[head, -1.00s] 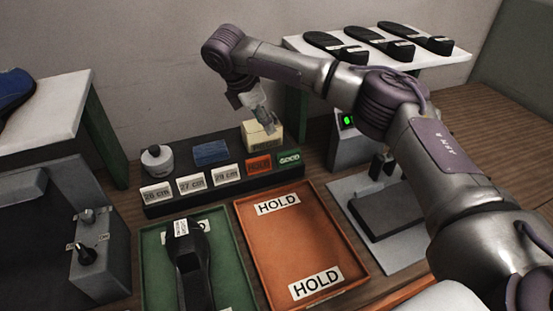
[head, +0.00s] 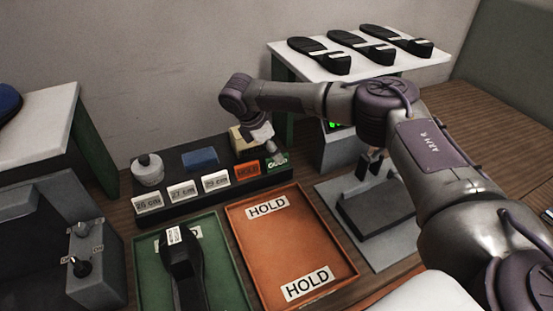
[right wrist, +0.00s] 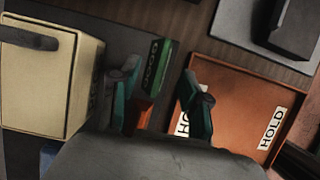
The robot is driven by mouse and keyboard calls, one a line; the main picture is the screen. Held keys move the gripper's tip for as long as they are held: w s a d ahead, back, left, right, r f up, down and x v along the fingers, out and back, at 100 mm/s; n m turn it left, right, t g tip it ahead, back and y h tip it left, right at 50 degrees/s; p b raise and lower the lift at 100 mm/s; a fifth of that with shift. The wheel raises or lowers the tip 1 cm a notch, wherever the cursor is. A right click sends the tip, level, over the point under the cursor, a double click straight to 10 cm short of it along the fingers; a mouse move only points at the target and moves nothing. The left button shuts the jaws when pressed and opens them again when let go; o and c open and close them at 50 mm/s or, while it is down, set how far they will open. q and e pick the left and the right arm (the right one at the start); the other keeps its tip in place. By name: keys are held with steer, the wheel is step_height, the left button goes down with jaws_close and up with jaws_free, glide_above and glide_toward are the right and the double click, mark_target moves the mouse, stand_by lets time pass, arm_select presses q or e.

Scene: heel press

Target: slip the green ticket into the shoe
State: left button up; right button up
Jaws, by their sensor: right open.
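The green ticket (head: 278,163), marked GOOD, stands at the right end of the dark rack, beside the orange HOLD ticket (head: 247,170). My right gripper (head: 272,150) is open and low over this end of the rack, partly covering the green ticket. In the right wrist view the green ticket (right wrist: 158,62) shows between and just beyond the spread fingers (right wrist: 163,92), with the orange ticket near the left finger. The black shoe (head: 186,275) with a white label lies in the green tray (head: 148,278), cut off by the bottom edge. My left gripper is out of view.
A cream box (right wrist: 50,75) stands on the rack close to the gripper. The orange HOLD tray (head: 290,245) is empty. A grey press (head: 375,205) stands right of it. Black soles lie on a white shelf (head: 435,66) behind.

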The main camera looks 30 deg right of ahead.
steer(key=shift+x, duration=1.05)
steer(key=shift+c, duration=0.2)
steer(key=c, duration=0.8)
jaws_close()
step_height(320, 180, up, 10)
steer(key=b, duration=0.2)
steer(key=s+a+m+g+y, duration=0.1)
steer(key=s+a+m, duration=0.2)
steer(key=s+m, duration=0.2)
steer(key=s+a+f+m+g+y, duration=0.1)
steer(key=s+a+m+g+y, duration=0.1)
steer(key=s+a+m, duration=0.2)
steer(key=s+a+m+g+y, duration=0.1)
steer(key=s+a+m, duration=0.2)
steer(key=s+m, duration=0.5)
steer(key=s, duration=0.3)
steer(key=shift+a+f+y, duration=0.3)
steer(key=shift+f, duration=0.05)
